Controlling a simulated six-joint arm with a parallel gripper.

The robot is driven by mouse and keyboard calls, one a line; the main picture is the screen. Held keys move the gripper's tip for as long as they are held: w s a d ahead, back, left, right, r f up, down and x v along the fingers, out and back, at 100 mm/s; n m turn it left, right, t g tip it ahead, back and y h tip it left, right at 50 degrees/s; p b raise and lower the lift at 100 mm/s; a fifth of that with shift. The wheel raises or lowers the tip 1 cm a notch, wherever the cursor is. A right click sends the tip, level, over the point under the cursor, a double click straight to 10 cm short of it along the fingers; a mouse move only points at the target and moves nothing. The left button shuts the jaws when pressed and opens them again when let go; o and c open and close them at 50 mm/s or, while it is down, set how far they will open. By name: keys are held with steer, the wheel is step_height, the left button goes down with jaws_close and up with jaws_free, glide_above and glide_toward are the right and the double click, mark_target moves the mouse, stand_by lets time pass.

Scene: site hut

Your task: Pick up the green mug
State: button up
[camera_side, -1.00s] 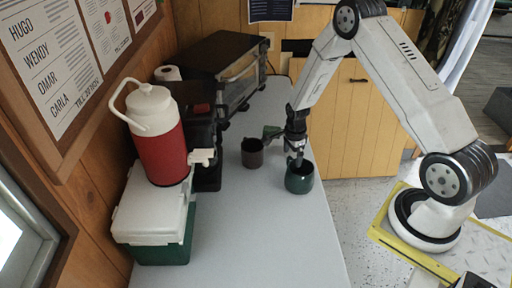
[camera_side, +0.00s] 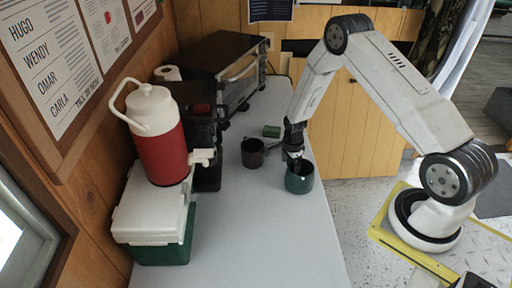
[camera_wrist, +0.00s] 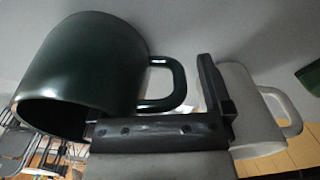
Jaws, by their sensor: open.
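The green mug (camera_side: 299,182) stands upright on the grey table near its right edge. In the wrist view, the dark green mug (camera_wrist: 88,70) fills the left side, with its handle (camera_wrist: 168,85) toward the right. My gripper (camera_side: 293,158) is at the mug's rim on the far side, pointing down. In the wrist view, one finger of my gripper (camera_wrist: 160,100) stands to the right of the handle. The other finger is largely hidden by the mug. The jaws are open, and the handle appears to lie between them.
A red jug (camera_side: 160,150) on a cooler (camera_side: 152,215) stands left. The table's front (camera_side: 265,240) is clear.

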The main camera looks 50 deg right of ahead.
steer(key=shift+c, duration=0.2)
jaws_close()
steer(key=shift+r, duration=0.15)
steer(key=shift+r, duration=0.85)
steer(key=s+a+r, duration=0.4)
steer(key=s+r, duration=0.7)
steer(key=s, duration=0.2)
steer(key=shift+s, duration=0.25)
steer(key=shift+w+a+n, duration=0.1)
steer(key=shift+n, duration=0.2)
